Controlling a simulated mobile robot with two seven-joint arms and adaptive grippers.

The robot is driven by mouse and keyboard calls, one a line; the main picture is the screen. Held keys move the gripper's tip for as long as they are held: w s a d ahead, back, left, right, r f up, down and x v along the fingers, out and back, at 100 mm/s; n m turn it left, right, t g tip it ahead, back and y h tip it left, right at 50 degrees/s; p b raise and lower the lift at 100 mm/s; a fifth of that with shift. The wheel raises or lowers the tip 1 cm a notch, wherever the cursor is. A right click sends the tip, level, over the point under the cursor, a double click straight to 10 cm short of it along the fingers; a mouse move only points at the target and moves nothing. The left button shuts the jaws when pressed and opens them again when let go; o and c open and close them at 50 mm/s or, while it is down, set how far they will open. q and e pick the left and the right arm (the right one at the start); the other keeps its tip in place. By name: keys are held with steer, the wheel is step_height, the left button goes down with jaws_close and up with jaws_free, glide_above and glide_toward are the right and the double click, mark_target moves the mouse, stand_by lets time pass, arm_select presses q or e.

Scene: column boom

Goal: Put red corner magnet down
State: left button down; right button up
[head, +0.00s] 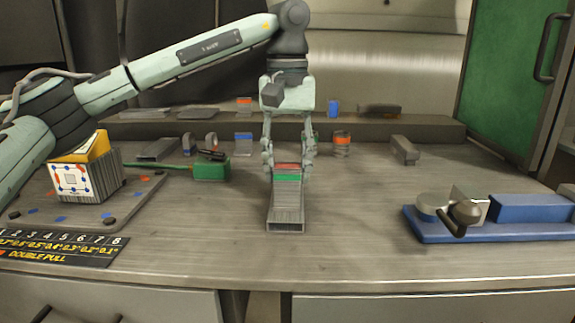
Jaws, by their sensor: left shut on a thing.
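My left gripper (287,168) points straight down at the middle of the bench, with one finger on each side of a small red piece. It is shut on this piece, which I take to be the red corner magnet (288,166). A green band (287,178) shows just below the red one, at the far end of a long grey ribbed block (286,212). I cannot tell whether the red piece touches the green part. The fingers partly hide its sides. My right gripper is not in view.
Orange-and-grey (342,138) and blue-topped (244,138) pieces stand behind. A green-handled tool (210,168) and a white box (88,182) are at left. A blue vise-like fixture (490,222) is at right. The bench (355,215) is clear between block and fixture.

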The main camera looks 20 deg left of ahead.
arm_select(q)
steer(key=shift+f, duration=0.1)
steer(key=c, duration=1.2)
jaws_free()
steer(key=o, duration=0.3)
